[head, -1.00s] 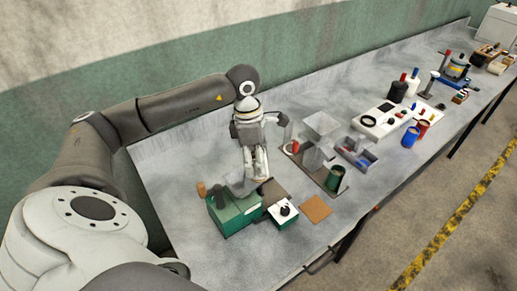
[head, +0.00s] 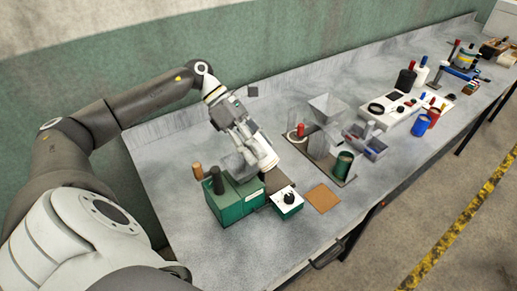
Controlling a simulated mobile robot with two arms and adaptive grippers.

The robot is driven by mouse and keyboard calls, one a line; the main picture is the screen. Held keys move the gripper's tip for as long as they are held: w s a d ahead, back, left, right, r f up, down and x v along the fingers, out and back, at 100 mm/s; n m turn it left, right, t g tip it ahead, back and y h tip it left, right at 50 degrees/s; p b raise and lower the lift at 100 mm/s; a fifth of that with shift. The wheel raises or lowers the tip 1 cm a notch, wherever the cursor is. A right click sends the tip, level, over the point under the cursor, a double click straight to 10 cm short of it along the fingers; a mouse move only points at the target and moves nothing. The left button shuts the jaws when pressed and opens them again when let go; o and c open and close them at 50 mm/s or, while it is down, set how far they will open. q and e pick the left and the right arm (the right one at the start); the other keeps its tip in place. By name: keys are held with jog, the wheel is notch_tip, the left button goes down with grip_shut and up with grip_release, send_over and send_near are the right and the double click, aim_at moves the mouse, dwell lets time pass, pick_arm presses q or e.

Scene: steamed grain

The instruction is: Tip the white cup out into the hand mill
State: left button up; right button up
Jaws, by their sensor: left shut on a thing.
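My left gripper (head: 254,143) reaches down from the upper left, shut on the white cup (head: 263,157). The cup is tilted and held above the bench, just right of the clear funnel on the green-bodied machine (head: 238,202), which appears to be the hand mill. That machine has a wooden knob (head: 197,171) and a dark knob (head: 216,180) on its left. The gripper hides part of the cup. I cannot tell what is in the cup or whether anything is pouring. My right gripper is not in view.
A small white box with a black knob (head: 287,201) and a brown square mat (head: 323,197) lie in front. A stand with a grey square hopper (head: 327,108) and a dark green container (head: 343,164) is close on the right. The bench's front-left is clear.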

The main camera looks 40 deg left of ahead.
pick_arm(q)
jog(key=f+h+b, duration=0.1)
jog(key=h, duration=0.1)
jog(key=a+h+b, duration=0.1)
jog(key=h+b, duration=0.1)
jog(key=shift+a+f, duration=0.2)
jog(key=shift+f, duration=0.2)
jog(key=h+b, duration=0.1)
jog(key=b, duration=0.1)
jog(key=r+h+b, duration=0.1)
jog(key=h+b, duration=0.1)
jog(key=shift+a+t, duration=0.2)
jog(key=shift+t, duration=0.1)
jog(key=h+b, duration=0.2)
jog(key=b, duration=0.2)
jog(key=shift+s+a+r+h, duration=0.1)
jog(key=shift+a+r+h, duration=0.2)
jog(key=shift+h, duration=0.1)
jog(key=shift+a+r+h+b, duration=0.15)
jog(key=shift+h+b, duration=0.45)
jog(key=shift+b, duration=0.25)
jog(key=shift+a+r+h, duration=0.1)
jog(key=shift+r+h, duration=0.2)
jog(key=shift+r, duration=0.15)
jog(key=shift+r, duration=0.1)
